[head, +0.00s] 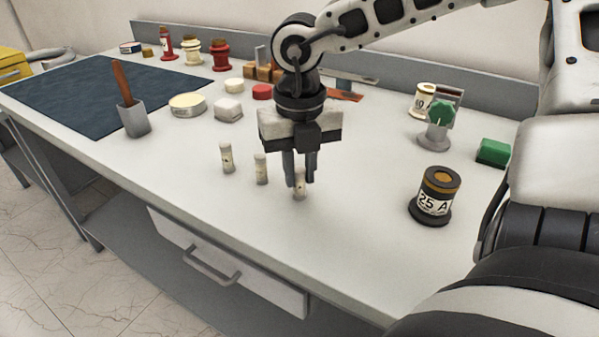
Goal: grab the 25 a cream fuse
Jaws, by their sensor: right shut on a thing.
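Three small cream fuses stand upright in a row on the grey-white workbench (370,235). The left fuse (227,158) and the middle fuse (261,169) stand free. The right fuse (300,188) is between the fingers of my right gripper (299,180), which points down and is shut on it. The fuse is upright, at or close to the bench top; its upper part is partly hidden by the fingers. The ratings on the small fuses are too small to read. My left gripper is not in view.
The front right bench is clear.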

